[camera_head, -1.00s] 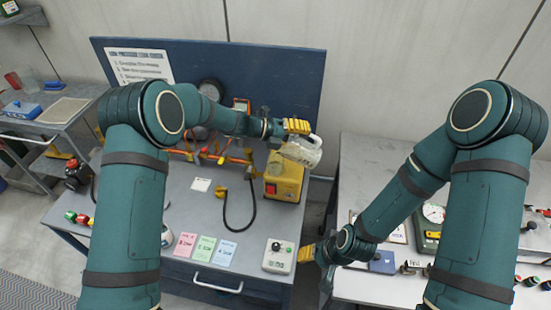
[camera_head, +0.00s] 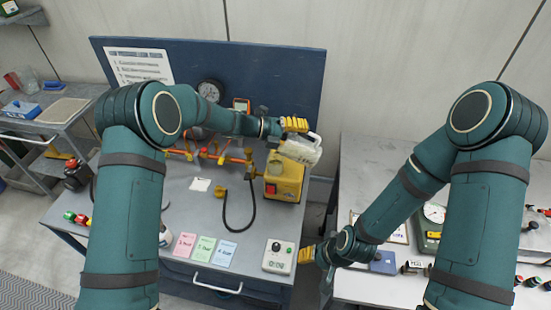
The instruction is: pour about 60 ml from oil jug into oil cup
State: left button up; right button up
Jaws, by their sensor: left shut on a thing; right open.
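The oil jug (camera_head: 300,150), a pale translucent container with a handle, is tilted in the air over the yellow pump unit (camera_head: 287,178). My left gripper (camera_head: 295,125) has yellow fingers and is shut on the jug at its upper left. I cannot make out the oil cup; it may be hidden behind the jug or my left arm. No stream of oil can be made out at this size. My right gripper (camera_head: 306,255) is open and empty, low by the right front corner of the workbench, beside the small control box.
The control box (camera_head: 279,256) stands at the bench's front right. Pink, green and blue cards (camera_head: 205,249) lie near the front edge. A black hose (camera_head: 240,228) loops left of the pump. A gauge (camera_head: 209,91) is by the blue back panel (camera_head: 285,70). A white table (camera_head: 375,290) stands right.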

aim_at(307, 142)
pick_arm(q)
jog(key=shift+a+r+h+b, duration=0.2)
jog(key=shift+a+h+b, duration=0.15)
jog(key=shift+b, duration=0.25)
dwell(0.6)
jog(key=shift+d, duration=0.1)
jog(key=shift+d+r+p, duration=0.15)
jog(key=shift+d+p, duration=0.15)
jog(key=shift+p, duration=0.65)
jog(key=f+y, duration=0.1)
jog(key=d+y, duration=0.1)
jog(key=d+f+y, duration=0.1)
jog(key=shift+s+d+f+m+y, duration=0.2)
jog(key=shift+f+m+y, duration=0.1)
jog(key=shift+m, duration=0.1)
jog(key=shift+d+f+y, duration=0.15)
jog(key=shift+f+y, duration=0.1)
jog(key=shift+f, duration=0.1)
jog(key=shift+w+a, duration=0.15)
jog(key=shift+a, duration=0.05)
jog(key=shift+d, duration=0.1)
